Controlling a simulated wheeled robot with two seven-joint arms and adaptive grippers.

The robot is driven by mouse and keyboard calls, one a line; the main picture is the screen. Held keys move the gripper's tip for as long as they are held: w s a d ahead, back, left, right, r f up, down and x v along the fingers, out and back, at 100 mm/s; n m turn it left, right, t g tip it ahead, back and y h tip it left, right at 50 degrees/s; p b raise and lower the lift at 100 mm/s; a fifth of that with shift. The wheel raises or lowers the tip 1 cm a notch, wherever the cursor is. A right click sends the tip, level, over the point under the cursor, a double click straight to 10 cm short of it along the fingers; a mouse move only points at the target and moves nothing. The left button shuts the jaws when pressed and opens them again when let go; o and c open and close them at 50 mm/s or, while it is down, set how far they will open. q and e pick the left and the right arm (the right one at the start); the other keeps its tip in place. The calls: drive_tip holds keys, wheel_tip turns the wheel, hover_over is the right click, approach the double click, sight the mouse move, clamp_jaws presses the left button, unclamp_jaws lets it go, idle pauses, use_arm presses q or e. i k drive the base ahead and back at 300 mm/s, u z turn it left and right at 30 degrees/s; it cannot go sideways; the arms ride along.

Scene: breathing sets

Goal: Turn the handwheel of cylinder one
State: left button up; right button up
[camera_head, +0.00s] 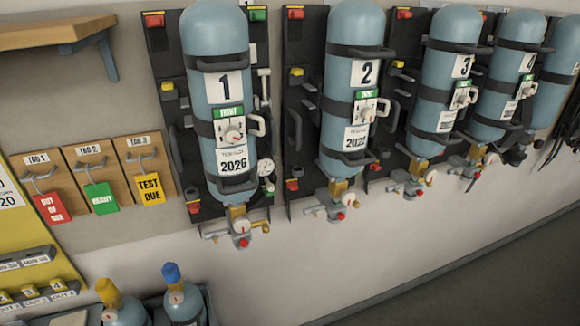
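Cylinder one (228,84) is a blue-grey cylinder on a black wall panel at the left of the row. It hangs upright, valve end down, and bears a "1" label, a green tag and a "2026" test label. At its bottom is a brass valve (236,212) with a small pale round part (242,226) and a red knob (244,242). I cannot tell for sure which of these is the handwheel. Neither of my grippers is in view.
Cylinder two (350,100) and several more hang to the right. Tags on hooks, such as the red tag (52,208), hang at the left. A wooden shelf (50,34) juts out above them. Two small cylinders (184,300) stand in a bin below. The wall under cylinder one is bare.

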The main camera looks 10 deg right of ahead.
sight(242, 224)
drive_tip(key=k, duration=0.5)
drive_tip(key=z, duration=1.8)
drive_tip(key=i, duration=1.3)
drive_tip(key=u, duration=1.8)
